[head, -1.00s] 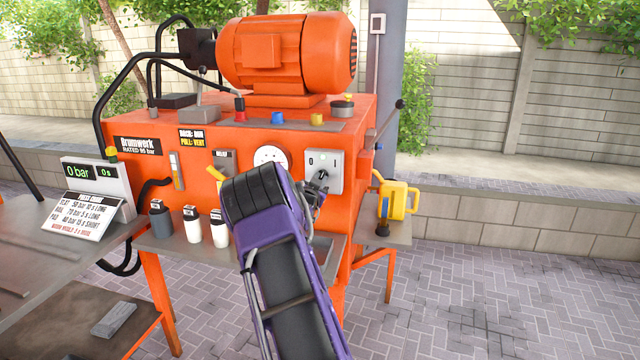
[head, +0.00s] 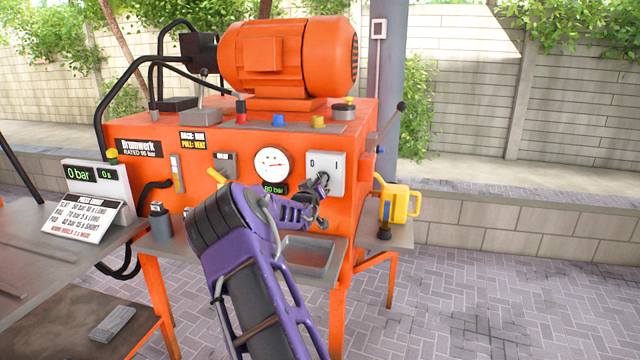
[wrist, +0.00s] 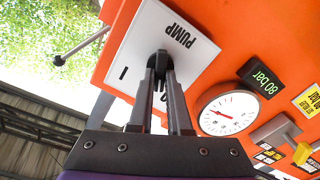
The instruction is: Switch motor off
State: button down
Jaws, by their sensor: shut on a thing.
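The orange motor (head: 290,58) sits on top of the orange power unit. On the unit's front is a pale switch plate (head: 325,160) marked 0 and I. The wrist view shows this plate (wrist: 150,35) upside down, with the word PUMP and the mark I readable. My gripper (head: 321,185) is at the lower part of the plate. In the wrist view my gripper (wrist: 160,68) is shut on the dark switch knob (wrist: 157,60), with one finger on each side. The fingers cover part of the plate's lettering, and the knob's exact pointing is hard to tell.
A grey tray (head: 308,254) is below, and a yellow can (head: 400,201) stands to the right. A lever (wrist: 80,47) sticks out near the plate.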

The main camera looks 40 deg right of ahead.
jog(key=shift+n, duration=0.7)
jog(key=c, duration=0.9)
grip_release()
jog(key=shift+o, duration=0.2)
jog(key=v, duration=1.7)
jog(key=shift+s, duration=0.25)
jog(key=shift+a, duration=0.1)
